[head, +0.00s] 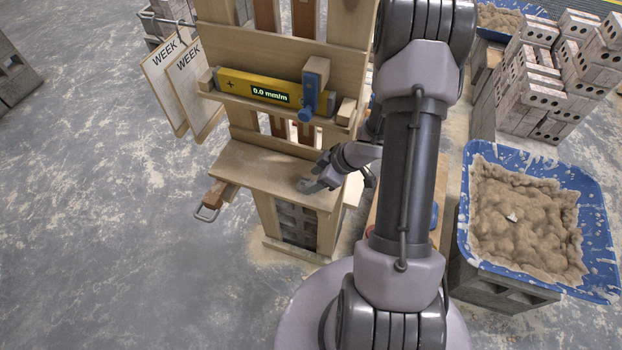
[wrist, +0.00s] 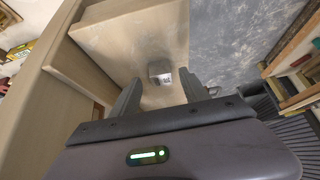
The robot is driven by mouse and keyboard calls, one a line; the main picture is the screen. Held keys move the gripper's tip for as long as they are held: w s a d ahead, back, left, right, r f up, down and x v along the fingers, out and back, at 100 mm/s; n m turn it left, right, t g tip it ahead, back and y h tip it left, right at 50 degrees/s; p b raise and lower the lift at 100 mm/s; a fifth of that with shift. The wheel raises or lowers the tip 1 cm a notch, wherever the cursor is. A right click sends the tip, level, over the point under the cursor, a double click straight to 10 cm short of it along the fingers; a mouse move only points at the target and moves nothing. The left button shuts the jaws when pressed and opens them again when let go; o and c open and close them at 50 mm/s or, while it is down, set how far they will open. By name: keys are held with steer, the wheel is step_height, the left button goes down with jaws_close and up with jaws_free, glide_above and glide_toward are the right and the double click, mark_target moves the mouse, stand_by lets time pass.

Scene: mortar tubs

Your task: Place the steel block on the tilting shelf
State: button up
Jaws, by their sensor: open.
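The steel block (wrist: 159,70) is a small grey block with a pale label, resting on the wooden shelf surface in the wrist view. The shelf (head: 250,165) is a flat pale board on the front of a wooden stand; it also fills the upper middle of the wrist view (wrist: 120,40). My gripper (head: 312,184) is over the right part of the shelf. Its fingers are open (wrist: 161,88), one on each side of the block, with visible gaps. In the head view the gripper hides the block.
A yellow level (head: 245,88) reading 0.0 mm/m sits on a rail above the shelf. Hanging boards (head: 190,80) are at the left. A blue mortar tub (head: 525,215) and stacked bricks (head: 535,85) stand right. A wooden handle piece (head: 216,195) sticks out left. Open floor lies left.

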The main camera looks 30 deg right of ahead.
steer(key=p+v, duration=0.3)
steer(key=v, duration=0.7)
steer(key=shift+p, duration=0.4)
steer(key=shift+s+r, duration=0.1)
steer(key=shift+r, duration=0.05)
